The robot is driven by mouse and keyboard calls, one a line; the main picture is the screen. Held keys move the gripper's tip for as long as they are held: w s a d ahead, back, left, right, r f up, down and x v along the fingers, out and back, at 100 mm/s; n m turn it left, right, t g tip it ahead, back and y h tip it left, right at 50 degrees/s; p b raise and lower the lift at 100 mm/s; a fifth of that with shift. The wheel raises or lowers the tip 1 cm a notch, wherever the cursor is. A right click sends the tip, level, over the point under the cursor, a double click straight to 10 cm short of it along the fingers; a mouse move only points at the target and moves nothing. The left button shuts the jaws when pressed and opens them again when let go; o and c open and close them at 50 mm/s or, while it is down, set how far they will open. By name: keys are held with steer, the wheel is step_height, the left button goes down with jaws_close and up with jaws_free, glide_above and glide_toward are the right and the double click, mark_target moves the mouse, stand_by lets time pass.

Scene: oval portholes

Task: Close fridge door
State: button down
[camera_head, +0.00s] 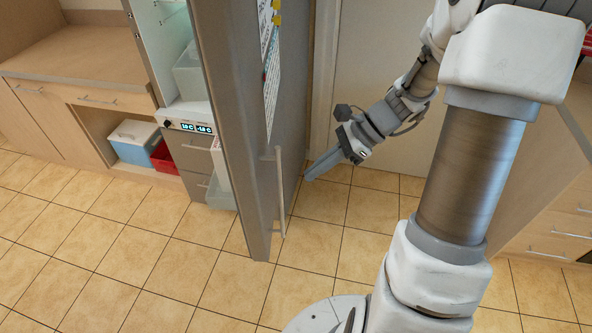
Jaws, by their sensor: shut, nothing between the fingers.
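The fridge door (230,110) stands open and juts toward me in the middle of the view. Its outer face with a long vertical handle (280,190) is on the right side. The fridge's lit inside (170,60) shows to the left of the door, above a display panel (188,127). My gripper (308,177) is shut and empty. It points down and left on the outer side of the door, to the right of the handle. Whether it touches the door cannot be told; a small gap to the handle seems to show.
A wooden counter with drawers (85,65) stands at the left, with a blue and white box (133,142) and a red bin (165,157) on its low shelf. Wooden drawers (560,225) stand at the right. The tiled floor (110,265) in front is clear.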

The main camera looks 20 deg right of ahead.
steer(key=shift+w+a+f+p, duration=0.1)
steer(key=shift+w+a+p, duration=0.1)
steer(key=shift+a, duration=0.85)
steer(key=shift+w+a+f+p, duration=0.1)
steer(key=shift+a+p, duration=0.05)
steer(key=shift+a, duration=0.9)
